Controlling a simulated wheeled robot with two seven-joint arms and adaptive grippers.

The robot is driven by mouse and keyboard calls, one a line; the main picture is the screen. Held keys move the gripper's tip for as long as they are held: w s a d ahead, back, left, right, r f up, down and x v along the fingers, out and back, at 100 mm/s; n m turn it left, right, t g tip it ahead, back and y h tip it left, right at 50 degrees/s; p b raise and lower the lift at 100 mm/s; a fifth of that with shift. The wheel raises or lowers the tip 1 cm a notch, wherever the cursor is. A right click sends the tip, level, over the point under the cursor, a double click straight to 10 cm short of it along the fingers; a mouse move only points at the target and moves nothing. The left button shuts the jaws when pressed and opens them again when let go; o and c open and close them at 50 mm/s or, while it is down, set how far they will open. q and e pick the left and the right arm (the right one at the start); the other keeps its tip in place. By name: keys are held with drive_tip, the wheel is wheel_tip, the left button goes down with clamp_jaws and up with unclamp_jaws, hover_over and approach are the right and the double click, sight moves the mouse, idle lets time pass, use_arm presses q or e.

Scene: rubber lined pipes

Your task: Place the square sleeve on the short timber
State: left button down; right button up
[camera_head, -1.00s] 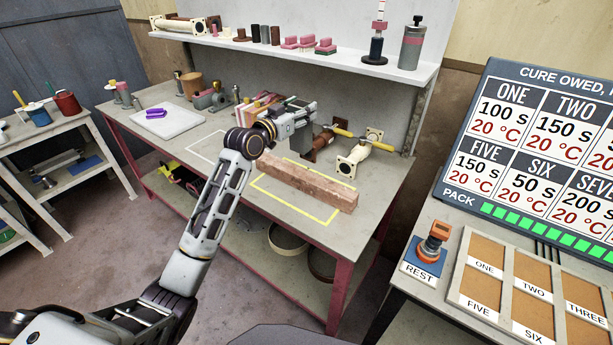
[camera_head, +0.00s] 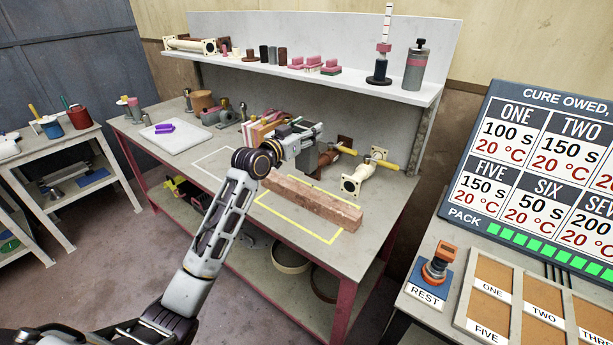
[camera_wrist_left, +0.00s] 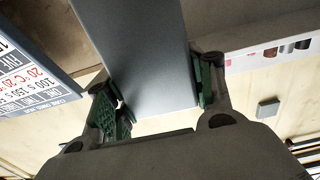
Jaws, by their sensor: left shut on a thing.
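The square sleeve (camera_wrist_left: 140,40) is a smooth grey box-shaped piece. In the left wrist view it fills the space between the green finger pads of my left gripper (camera_wrist_left: 158,95), which is shut on it. In the head view my left gripper (camera_head: 300,142) is over the far side of the bench, and the grey sleeve (camera_head: 309,157) shows at it, behind the timber as seen from here. The timber (camera_head: 315,203), a reddish-brown wooden beam, lies on the bench within a yellow outline. Whether the sleeve touches anything is unclear. My right gripper is out of view.
Flanged pipe pieces (camera_head: 352,184) with yellow parts stand on the bench right of the sleeve. A white board (camera_head: 178,137) with a purple item lies at the left. A shelf (camera_head: 350,84) with bottles and small parts runs above the back. The bench front is clear.

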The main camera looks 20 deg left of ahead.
use_arm(q)
hover_over(302, 160)
drive_tip(key=w, duration=0.2)
drive_tip(key=shift+w+d+f, duration=0.1)
drive_tip(key=shift+d+f, duration=0.1)
drive_tip(key=shift+f, duration=0.85)
drive_tip(key=shift+w+d+f, duration=0.1)
drive_tip(key=shift+d+f, duration=0.1)
drive_tip(key=shift+f, duration=0.85)
drive_tip(key=shift+f, duration=2.6)
drive_tip(key=c, duration=1)
unclamp_jaws()
drive_tip(key=shift+f, duration=0.1)
drive_tip(key=o, duration=0.4)
drive_tip(key=shift+o, duration=0.2)
drive_tip(key=shift+s+r, duration=0.1)
drive_tip(key=shift+r, duration=0.1)
